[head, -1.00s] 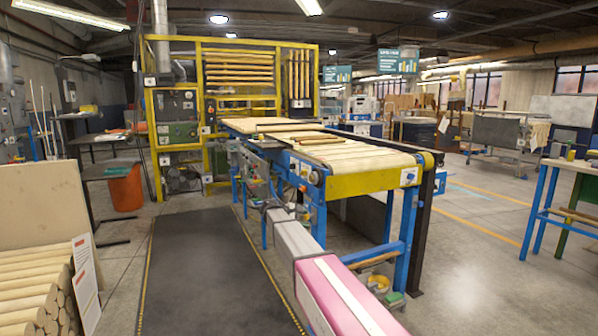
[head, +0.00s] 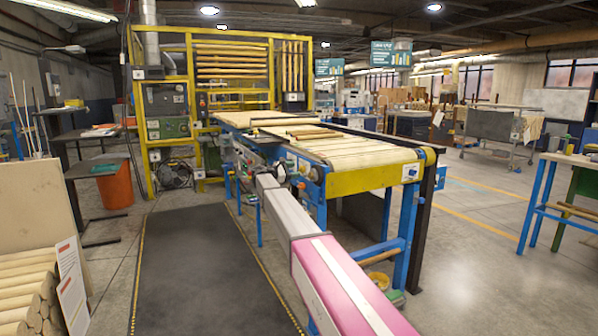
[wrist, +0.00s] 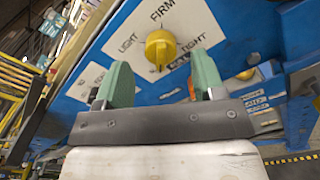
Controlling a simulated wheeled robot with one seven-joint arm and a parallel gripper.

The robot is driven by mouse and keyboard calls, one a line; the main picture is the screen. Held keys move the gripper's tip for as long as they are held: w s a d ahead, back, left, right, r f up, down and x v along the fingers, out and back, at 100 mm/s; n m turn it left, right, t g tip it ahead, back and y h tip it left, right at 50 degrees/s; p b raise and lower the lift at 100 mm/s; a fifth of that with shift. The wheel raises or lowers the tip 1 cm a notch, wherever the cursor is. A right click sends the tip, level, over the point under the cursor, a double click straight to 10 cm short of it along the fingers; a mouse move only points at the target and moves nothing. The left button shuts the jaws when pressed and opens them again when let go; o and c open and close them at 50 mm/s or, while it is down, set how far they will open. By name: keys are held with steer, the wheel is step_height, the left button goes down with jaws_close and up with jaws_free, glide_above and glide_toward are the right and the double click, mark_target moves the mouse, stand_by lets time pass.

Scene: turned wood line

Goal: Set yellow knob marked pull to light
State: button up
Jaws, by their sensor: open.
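A yellow knob (wrist: 160,47) sits on a white label plate (wrist: 190,22) on a blue panel in the wrist view. LIGHT is printed to its left, FIRM above it and a word like TIGHT at its lower right. I cannot read the word PULL. The knob's narrow tab seems to point down, away from LIGHT. My gripper (wrist: 162,75) is open, with one green finger on each side of the knob and no clear contact. How deep the fingers reach is unclear. In the head view, the gripper and knob cannot be made out beside the conveyor.
A second yellow knob (wrist: 247,74) is partly visible at the right, behind my gripper. The conveyor (head: 375,181) with wood pieces stands ahead, before a yellow-framed machine (head: 188,100). A dark floor mat (head: 195,270) lies clear to the left. A blue-legged bench (head: 535,205) stands at the right.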

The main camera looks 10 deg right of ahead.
mark_target(299, 170)
steer(key=shift+x, duration=1.55)
steer(key=c, duration=0.9)
steer(key=shift+c, duration=0.2)
steer(key=shift+m, duration=0.3)
